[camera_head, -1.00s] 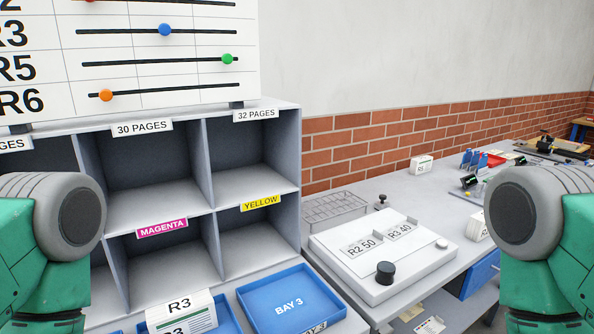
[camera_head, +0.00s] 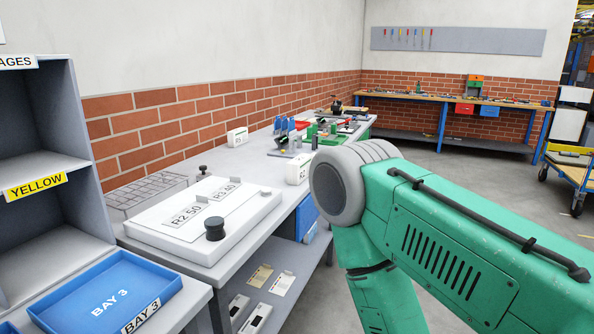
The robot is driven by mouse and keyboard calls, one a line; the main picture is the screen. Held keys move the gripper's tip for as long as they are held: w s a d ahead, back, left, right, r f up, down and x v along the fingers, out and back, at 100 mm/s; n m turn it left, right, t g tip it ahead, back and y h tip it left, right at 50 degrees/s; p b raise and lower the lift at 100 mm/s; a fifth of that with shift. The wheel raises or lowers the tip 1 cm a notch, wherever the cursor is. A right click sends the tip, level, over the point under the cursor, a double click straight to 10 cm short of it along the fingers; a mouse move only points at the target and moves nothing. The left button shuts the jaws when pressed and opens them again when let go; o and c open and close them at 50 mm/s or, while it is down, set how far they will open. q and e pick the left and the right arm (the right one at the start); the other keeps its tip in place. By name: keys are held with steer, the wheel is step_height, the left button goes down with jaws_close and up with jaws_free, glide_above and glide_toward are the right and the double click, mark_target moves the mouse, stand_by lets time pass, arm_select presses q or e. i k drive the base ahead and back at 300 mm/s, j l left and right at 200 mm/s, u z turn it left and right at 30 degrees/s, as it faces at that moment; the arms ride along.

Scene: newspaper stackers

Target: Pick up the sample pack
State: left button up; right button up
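No pack is labelled as the sample pack, so I cannot tell which it is. A white labelled pack (camera_head: 238,137) stands at the back of the grey bench. A second white pack (camera_head: 298,169) stands nearer the bench's front edge, just left of my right arm. Small cards or packs (camera_head: 260,277) lie on the shelf under the bench. My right arm fills the right of the view, but its gripper is out of sight. My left arm and gripper are not in view.
A white device (camera_head: 205,220) with a black knob and a wire basket (camera_head: 145,195) sit on the grey bench. The blue BAY 3 tray (camera_head: 97,293) is at lower left, by the grey pigeonholes (camera_head: 45,205). A blue cart (camera_head: 570,170) stands far right, with open floor before it.

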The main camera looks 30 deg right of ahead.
mark_target(298, 168)
steer(key=z, duration=0.9)
steer(key=i+l+u, duration=0.15)
steer(key=l, duration=0.25)
steer(key=i+l+u, duration=0.1)
steer(key=l, duration=0.25)
steer(key=i+l+u, duration=0.15)
steer(key=l, duration=0.3)
steer(key=i+l+u, duration=0.15)
steer(key=l, duration=0.25)
steer(key=i+l+u, duration=0.1)
steer(key=l, duration=0.35)
steer(key=i, duration=0.1)
